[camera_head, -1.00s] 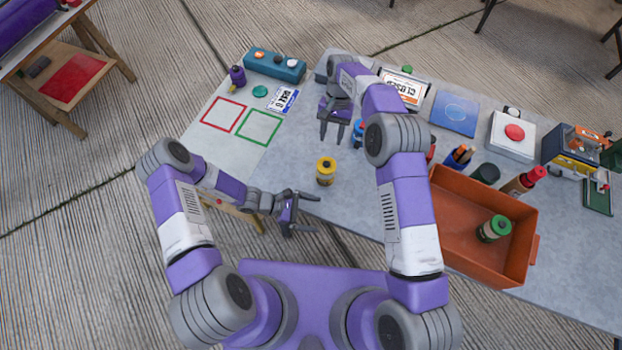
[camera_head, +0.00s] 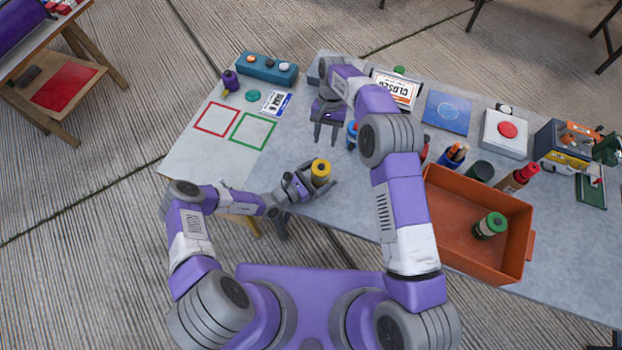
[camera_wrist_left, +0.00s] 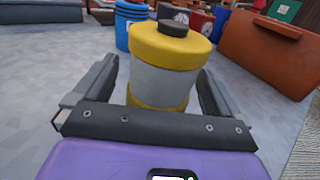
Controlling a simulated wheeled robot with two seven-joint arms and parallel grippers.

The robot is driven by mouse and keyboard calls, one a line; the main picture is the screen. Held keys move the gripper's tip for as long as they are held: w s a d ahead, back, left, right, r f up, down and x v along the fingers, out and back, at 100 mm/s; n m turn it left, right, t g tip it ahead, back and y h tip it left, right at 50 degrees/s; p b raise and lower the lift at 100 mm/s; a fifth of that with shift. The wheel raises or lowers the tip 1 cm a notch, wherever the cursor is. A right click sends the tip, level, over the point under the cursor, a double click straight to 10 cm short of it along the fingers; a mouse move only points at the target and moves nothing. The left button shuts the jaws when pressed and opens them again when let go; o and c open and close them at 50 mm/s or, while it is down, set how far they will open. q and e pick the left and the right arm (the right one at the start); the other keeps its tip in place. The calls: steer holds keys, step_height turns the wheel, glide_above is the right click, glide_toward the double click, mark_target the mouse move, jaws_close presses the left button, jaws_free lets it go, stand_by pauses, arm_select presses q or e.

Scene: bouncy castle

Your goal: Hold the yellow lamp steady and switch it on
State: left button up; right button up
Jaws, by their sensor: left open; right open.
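The yellow lamp (camera_head: 320,172) stands upright on the grey table, near its front edge. It has a yellow top and base, a pale middle and a dark button on top, clear in the left wrist view (camera_wrist_left: 165,75). My left gripper (camera_head: 320,184) is open around the lamp, with one finger on each side; in the left wrist view (camera_wrist_left: 163,85) gaps show between the fingers and the lamp. My right gripper (camera_head: 325,135) is open and empty above the table, behind the lamp, with its fingers pointing down.
An orange bin (camera_head: 455,222) with a green-topped canister (camera_head: 490,226) stands to the right. A blue can (camera_head: 351,136) is near my right gripper. A white box with a red button (camera_head: 507,130) stands at the back right. Red and green outlined squares (camera_head: 252,131) lie at the left.

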arm_select(q)
steer(key=shift+x, duration=0.9)
steer(key=shift+c, duration=0.5)
steer(key=c, duration=1.2)
arm_select(e)
jaws_close()
